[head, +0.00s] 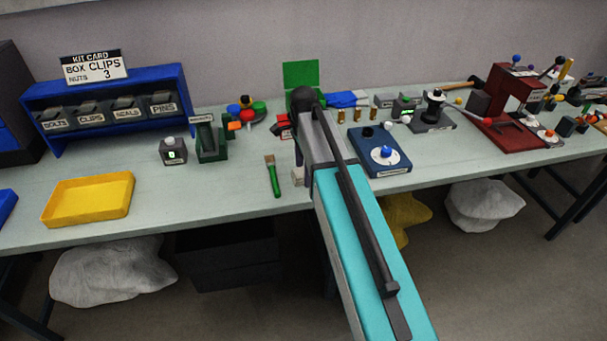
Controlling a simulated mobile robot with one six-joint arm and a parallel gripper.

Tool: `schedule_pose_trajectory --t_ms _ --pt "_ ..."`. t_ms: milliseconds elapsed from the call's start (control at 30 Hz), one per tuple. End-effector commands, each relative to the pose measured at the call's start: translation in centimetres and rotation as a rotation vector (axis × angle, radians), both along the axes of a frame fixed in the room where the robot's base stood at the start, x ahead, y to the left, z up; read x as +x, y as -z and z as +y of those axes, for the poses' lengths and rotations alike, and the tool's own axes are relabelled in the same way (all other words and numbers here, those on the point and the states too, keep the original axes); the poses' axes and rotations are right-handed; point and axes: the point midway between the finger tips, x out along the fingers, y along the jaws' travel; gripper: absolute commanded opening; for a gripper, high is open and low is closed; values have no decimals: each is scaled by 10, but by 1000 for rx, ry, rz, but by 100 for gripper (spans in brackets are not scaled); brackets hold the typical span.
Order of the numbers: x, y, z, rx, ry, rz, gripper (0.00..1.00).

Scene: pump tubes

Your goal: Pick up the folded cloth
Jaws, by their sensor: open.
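A flat blue thing (341,99), which looks like the folded cloth, lies at the back of the bench just right of the top of my arm. My arm rises from the bottom of the head view and covers part of the bench in front of the cloth's left side. My gripper cannot be made out; the arm seems to hide it. No contact between gripper and cloth can be seen.
The bench (225,194) carries a yellow tray (88,199), a blue bin rack (110,100), a green-handled brush (272,178), a blue fixture (378,152) and a red press (510,120).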

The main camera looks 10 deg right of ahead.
Motion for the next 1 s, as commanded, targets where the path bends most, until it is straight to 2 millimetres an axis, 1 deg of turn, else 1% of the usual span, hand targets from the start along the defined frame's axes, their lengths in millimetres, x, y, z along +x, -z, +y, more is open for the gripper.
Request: schedule_pose_trajectory --t_ms 100,200,700,767,800,967,1000 --pt "0 6 0 0 0 0 69" --pt "0 8 0 0 0 0 69" --pt "0 8 1 0 -1 -1 69" --pt "0 8 1 0 -1 -1 60" --pt "0 8 1 0 -1 0 54" --pt "0 8 1 0 -2 0 27" --pt "0 7 1 0 -2 -1 25"
